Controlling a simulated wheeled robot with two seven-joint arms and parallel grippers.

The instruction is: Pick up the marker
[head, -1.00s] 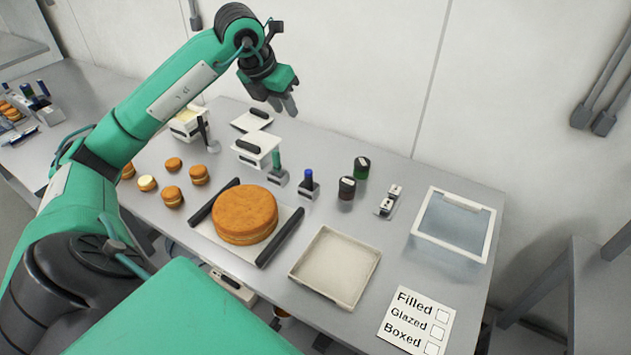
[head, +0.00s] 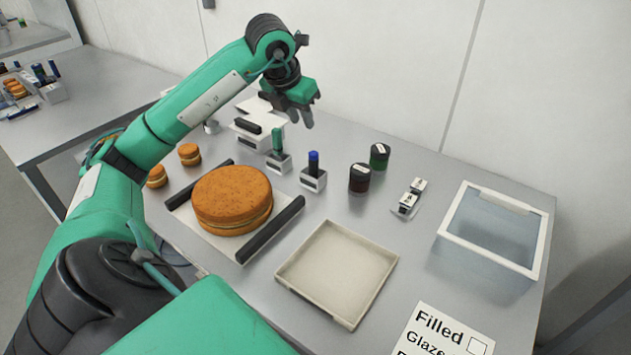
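Two capped markers stand upright in small grey holders on the table. One marker is green (head: 277,141) and the other has a blue cap (head: 314,161); which one is meant I cannot tell. My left gripper (head: 298,117) hangs above the back of the table, up and to the right of the green marker in the picture, and touches neither marker. Its fingers point down; I cannot tell how far apart they are. My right gripper is not in view.
A large cake (head: 232,199) sits on a board with dark handles. An empty tray (head: 338,272), two dark jars (head: 360,178), a clear bin (head: 490,235) and a checklist card (head: 436,328) fill the right side. White lidded boxes (head: 247,130) stand behind the green marker.

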